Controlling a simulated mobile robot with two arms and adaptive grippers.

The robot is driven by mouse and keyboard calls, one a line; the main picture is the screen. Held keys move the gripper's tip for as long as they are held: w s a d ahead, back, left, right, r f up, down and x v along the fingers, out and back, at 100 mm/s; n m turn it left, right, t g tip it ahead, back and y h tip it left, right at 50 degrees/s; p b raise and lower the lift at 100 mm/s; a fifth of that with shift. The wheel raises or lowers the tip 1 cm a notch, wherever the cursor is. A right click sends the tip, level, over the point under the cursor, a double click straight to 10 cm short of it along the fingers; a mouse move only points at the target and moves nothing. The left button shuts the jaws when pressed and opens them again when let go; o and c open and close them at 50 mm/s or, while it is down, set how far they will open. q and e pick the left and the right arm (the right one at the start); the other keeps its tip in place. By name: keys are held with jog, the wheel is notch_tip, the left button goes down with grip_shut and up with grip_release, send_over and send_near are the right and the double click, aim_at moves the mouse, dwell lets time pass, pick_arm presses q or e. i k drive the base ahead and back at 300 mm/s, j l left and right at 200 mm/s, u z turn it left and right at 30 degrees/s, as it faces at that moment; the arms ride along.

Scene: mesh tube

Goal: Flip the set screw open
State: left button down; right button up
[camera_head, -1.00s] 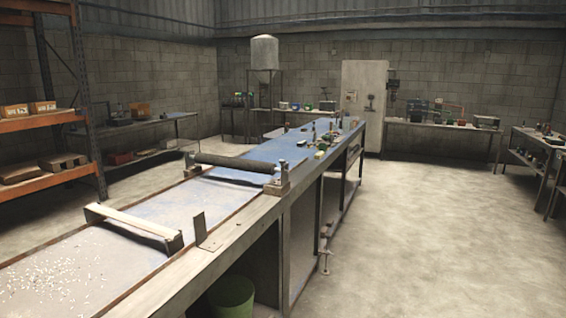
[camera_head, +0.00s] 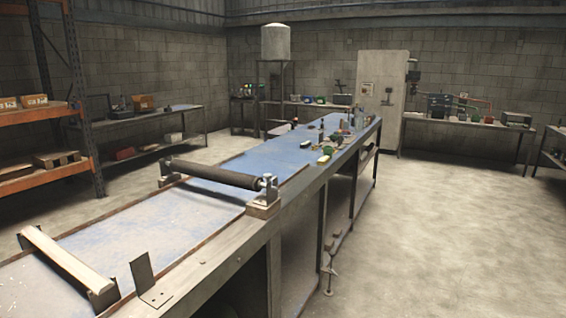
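A dark mesh tube or roller (camera_head: 215,174) lies across the long bench, held between two end supports. The right support (camera_head: 265,197) is a block with a small upright metal part (camera_head: 270,185) at the roller's end, which may hold the set screw. The left support (camera_head: 168,171) stands at the far edge of the bench. The set screw itself is too small to tell, so I cannot see whether it is open. Neither of my grippers is in view.
The long blue-topped bench (camera_head: 180,216) runs from lower left to the back. A bar on brackets (camera_head: 66,262) and an upright metal plate (camera_head: 146,275) stand on its near part. Small items clutter its far end. Shelving (camera_head: 68,90) stands left. The floor (camera_head: 440,220) at right is clear.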

aim_at(268, 178)
jog(key=i+l, duration=0.25)
jog(key=i, duration=0.25)
jog(key=i+l, duration=0.25)
jog(key=i, duration=0.2)
jog(key=i+l, duration=0.25)
jog(key=i, duration=0.25)
